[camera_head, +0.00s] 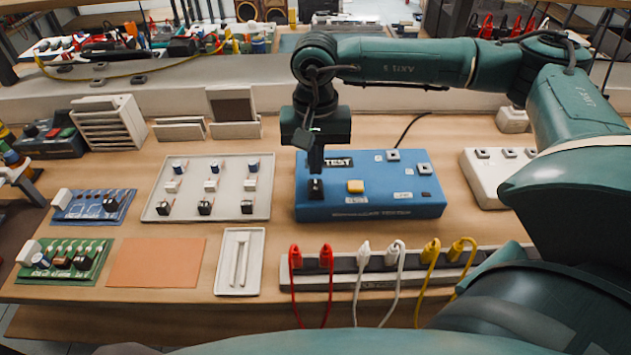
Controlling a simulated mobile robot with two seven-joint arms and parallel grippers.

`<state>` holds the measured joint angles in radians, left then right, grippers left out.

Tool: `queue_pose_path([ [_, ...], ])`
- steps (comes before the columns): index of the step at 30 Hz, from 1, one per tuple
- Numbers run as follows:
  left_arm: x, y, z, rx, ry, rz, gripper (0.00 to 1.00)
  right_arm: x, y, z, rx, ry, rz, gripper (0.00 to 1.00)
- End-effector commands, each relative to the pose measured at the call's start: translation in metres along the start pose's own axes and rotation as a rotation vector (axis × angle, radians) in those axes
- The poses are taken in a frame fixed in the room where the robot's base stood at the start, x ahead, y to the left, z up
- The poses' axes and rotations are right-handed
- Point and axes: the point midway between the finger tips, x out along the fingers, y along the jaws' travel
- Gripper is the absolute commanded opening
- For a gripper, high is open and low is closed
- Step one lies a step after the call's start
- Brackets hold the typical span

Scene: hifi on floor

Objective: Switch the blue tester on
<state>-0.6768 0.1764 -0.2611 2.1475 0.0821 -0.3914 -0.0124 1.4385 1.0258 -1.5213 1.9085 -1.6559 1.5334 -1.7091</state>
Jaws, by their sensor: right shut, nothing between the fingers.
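The blue tester (405,205) is a flat blue box on the wooden workbench, with a "TEST" label on top. My right gripper (316,172) points straight down over the tester's left end, shut and empty. Its fingertips are at or just above the black switch; I cannot tell whether they touch. The gripper partly hides the switch and the label, and the switch's position is unclear. My left gripper is not in view.
A component tray (262,209) stands left of the tester, with blue (80,220) and green (97,246) circuit boards farther left. A rail (345,284) with red, white and yellow leads lies in front. A pale box (472,170) is to the right, near my arm.

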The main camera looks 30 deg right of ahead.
Motion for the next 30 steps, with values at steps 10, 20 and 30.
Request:
queue_pose_path([
  [10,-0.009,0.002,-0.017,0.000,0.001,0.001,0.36,-0.031,0.000,0.000,0.000,0.000,-0.001,0.00],
  [20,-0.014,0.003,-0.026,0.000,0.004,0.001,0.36,-0.048,0.000,0.000,0.000,0.001,0.000,0.00],
  [30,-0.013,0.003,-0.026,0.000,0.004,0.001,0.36,-0.047,0.000,0.000,0.000,0.001,0.000,0.00],
])
